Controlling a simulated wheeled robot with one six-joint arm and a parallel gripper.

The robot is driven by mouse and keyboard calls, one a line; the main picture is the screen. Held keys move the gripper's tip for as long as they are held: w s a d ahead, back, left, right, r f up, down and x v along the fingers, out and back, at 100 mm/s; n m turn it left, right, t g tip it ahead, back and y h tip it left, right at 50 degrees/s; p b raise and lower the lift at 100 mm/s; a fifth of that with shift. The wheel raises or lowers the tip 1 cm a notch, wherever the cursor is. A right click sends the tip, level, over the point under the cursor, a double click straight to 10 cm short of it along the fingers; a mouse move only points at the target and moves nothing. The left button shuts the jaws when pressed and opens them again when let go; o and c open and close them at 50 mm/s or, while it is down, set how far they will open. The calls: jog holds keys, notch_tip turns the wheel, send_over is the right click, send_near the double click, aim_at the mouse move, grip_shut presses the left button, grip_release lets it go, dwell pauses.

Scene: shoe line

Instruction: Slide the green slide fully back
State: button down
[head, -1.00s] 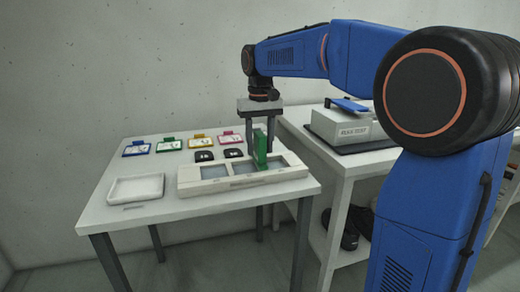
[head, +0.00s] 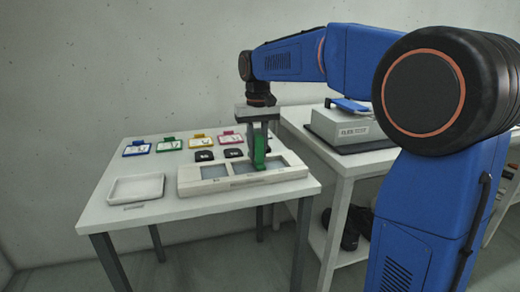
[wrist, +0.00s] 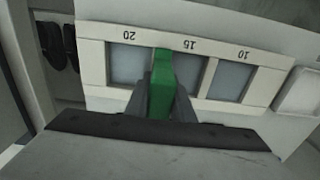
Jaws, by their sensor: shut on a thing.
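The green slide (head: 260,153) stands upright in the long white gauge (head: 240,182) on the near table. In the wrist view the green slide (wrist: 160,75) lies across the gauge between the windows marked 20 and 15, whose numbers read upside down. My gripper (head: 260,145) points straight down over the gauge and is shut on the slide. In the wrist view its two grey fingers (wrist: 160,104) press on either side of the slide. The fingers hide part of the slide.
A shallow white tray (head: 136,188) lies left of the gauge. Cards with coloured clips (head: 200,141) and two black pieces (head: 204,156) lie behind it. A grey tester box (head: 345,127) stands on the right table. Dark shoes (head: 348,235) sit below.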

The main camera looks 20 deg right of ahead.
jog(key=a, duration=2.2)
jog(key=shift+a, duration=0.2)
jog(key=c, duration=1.5)
grip_release()
jog(key=shift+a, duration=0.15)
jog(key=shift+r, duration=0.1)
notch_tip(320, 180, up, 17)
jog(key=shift+r, duration=0.1)
